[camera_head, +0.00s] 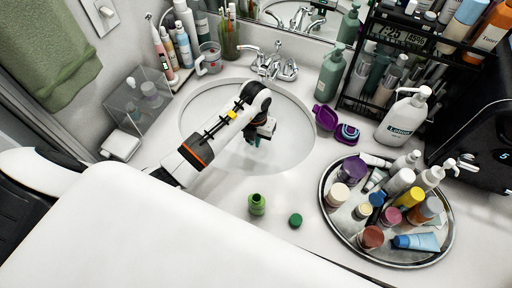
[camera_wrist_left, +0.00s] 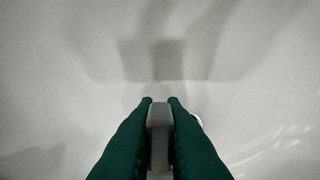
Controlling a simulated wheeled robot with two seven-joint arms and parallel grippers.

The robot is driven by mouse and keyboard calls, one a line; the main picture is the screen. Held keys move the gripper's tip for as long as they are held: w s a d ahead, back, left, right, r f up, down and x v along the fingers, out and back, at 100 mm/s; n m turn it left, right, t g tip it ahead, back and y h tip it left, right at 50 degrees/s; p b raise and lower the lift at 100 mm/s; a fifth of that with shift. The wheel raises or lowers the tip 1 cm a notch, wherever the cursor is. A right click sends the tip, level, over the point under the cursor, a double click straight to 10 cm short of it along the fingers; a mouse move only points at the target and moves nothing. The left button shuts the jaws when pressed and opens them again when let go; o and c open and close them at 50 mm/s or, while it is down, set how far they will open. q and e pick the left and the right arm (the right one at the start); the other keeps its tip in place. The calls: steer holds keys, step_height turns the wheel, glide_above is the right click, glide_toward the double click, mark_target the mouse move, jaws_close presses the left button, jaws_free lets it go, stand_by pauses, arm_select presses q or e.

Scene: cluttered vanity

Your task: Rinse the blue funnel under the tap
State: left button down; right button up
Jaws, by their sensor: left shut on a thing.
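My left gripper (camera_head: 257,138) is over the sink basin (camera_head: 205,105), below and in front of the chrome tap (camera_head: 272,64). In the left wrist view its two dark green fingers (camera_wrist_left: 160,102) are shut on a narrow grey thing (camera_wrist_left: 160,118), with the pale basin behind. I cannot make out a funnel shape or a blue colour on this thing; in the head view it is hidden or too small to tell. No blue funnel shows clearly elsewhere. No running water is clear.
A round tray (camera_head: 444,246) crowded with bottles stands at the right. A purple container (camera_head: 325,118) and a lotion bottle (camera_head: 402,119) are right of the basin. A clear box (camera_head: 140,100) stands left.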

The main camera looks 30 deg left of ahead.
arm_select(q)
steer(key=shift+w+a+f+b, duration=0.3)
steer(key=shift+w+a+b, duration=0.5)
steer(key=shift+w+b, duration=0.35)
steer(key=shift+w+a+f+b, duration=0.35)
steer(key=shift+w+a+b, duration=0.55)
steer(key=shift+w, duration=0.35)
steer(key=shift+w+a+f+b, duration=0.3)
steer(key=shift+w+a+b, duration=0.45)
steer(key=shift+w+b, duration=0.4)
steer(key=shift+w+a, duration=0.15)
steer(key=shift+w, duration=0.15)
steer(key=shift+w+d, duration=0.35)
steer(key=shift+d, duration=0.15)
steer(key=shift+s+a+r, duration=0.1)
steer(key=shift+a, duration=0.05)
steer(key=shift+s+a, duration=0.3)
steer(key=shift+a, duration=0.05)
